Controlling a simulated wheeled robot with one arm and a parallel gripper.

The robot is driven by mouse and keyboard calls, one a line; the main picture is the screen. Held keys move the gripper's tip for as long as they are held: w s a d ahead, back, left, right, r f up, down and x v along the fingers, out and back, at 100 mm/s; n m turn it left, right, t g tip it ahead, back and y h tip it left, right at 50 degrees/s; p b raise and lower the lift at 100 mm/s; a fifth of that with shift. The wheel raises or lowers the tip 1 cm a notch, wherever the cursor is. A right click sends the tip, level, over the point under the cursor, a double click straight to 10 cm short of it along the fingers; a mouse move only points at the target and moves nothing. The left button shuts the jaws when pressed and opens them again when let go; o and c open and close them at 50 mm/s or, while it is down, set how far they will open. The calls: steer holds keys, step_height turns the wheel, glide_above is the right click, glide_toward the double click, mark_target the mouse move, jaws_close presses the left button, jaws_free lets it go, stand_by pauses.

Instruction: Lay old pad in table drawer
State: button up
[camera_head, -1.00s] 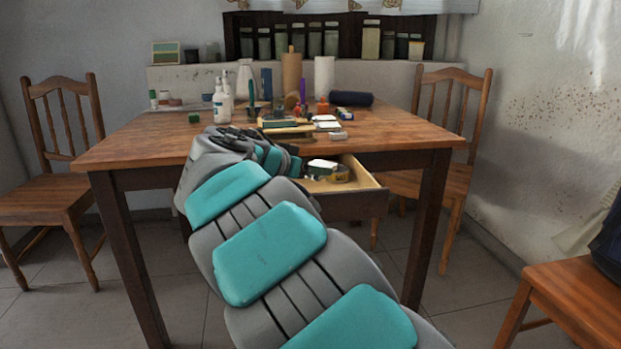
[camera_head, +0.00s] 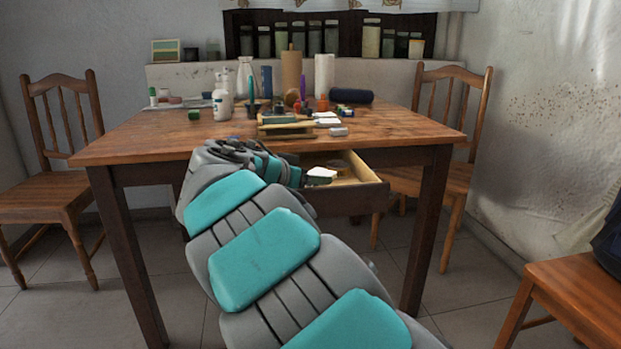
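The wooden table's drawer (camera_head: 365,176) is pulled open below the tabletop's front edge. My gripper (camera_head: 316,181) is at the drawer's opening, partly hidden behind my own arm. A small white pad (camera_head: 322,172) sits at my gripper's tip, over or inside the left part of the drawer. It seems to be held by the gripper, though the fingers are hardly visible. I cannot tell whether the pad touches the drawer floor. A round tape-like roll (camera_head: 341,164) lies farther back in the drawer.
The wooden tabletop (camera_head: 400,128) carries bottles, rolls, a tray (camera_head: 285,130) and several small items, mostly toward the back. A white bottle (camera_head: 222,105) stands left of the tray. Wooden chairs stand left (camera_head: 60,180) and right (camera_head: 455,160) of the table. A wooden seat (camera_head: 575,295) is at front right.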

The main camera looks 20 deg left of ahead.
steer(key=shift+f, duration=0.2)
steer(key=o, duration=1.3)
steer(key=shift+o, duration=0.2)
steer(key=shift+r+p, duration=0.7)
steer(key=shift+p, duration=0.05)
steer(key=shift+s+a+r, duration=0.1)
steer(key=shift+s+r, duration=0.1)
steer(key=v, duration=1.1)
steer(key=shift+s+f, duration=0.1)
steer(key=shift+s, duration=0.2)
